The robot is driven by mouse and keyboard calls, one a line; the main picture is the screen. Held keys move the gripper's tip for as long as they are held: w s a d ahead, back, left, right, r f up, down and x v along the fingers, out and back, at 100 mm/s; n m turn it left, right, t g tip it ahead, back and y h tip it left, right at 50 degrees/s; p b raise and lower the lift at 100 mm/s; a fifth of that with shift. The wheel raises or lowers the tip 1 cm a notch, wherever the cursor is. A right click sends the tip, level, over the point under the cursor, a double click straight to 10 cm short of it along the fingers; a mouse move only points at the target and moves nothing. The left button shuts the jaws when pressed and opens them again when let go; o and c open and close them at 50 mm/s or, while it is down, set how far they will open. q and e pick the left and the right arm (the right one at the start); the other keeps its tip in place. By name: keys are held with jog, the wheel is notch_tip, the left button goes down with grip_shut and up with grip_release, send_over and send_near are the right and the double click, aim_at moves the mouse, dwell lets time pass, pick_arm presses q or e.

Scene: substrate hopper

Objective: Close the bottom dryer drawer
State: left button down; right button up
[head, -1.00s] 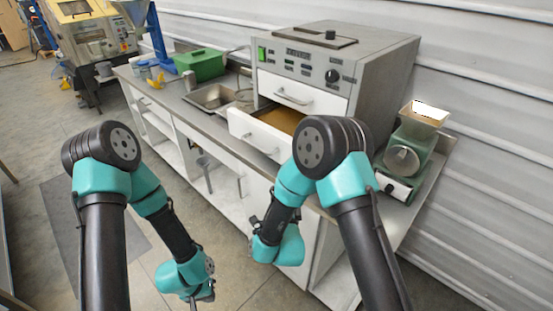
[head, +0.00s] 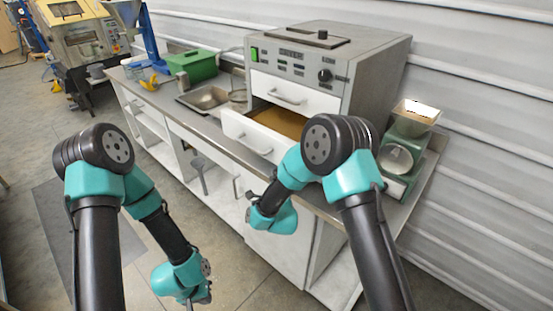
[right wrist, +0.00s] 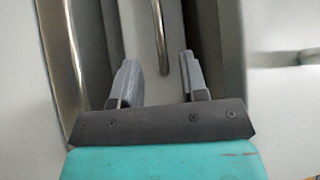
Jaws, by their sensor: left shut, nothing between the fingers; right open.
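The grey dryer (head: 375,75) stands on the bench, with its buttons and knob on the front. Its bottom drawer (head: 245,136) is pulled out, and its tan inside shows. The closed upper drawer (head: 296,94) is above it. My left gripper (head: 205,291) is shut and empty, low over the floor and far from the drawer. My right gripper (right wrist: 160,68) is open and empty in the right wrist view. A metal bar handle (right wrist: 160,40) on a pale panel shows beyond its fingers; I cannot tell which panel. In the head view my right arm is in front of the bench, below the drawer.
A green bin (head: 192,66) and metal trays (head: 205,98) stand on the bench left of the dryer. A green device with a hopper (head: 405,140) stands right of it. The bench front (head: 215,195) has shelves and cabinet doors. Floor left of the bench is mostly clear.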

jog(key=w, duration=0.5)
jog(key=w+r, duration=0.1)
jog(key=w, duration=0.2)
jog(key=shift+a, duration=0.2)
jog(key=shift+c, duration=0.3)
grip_shut()
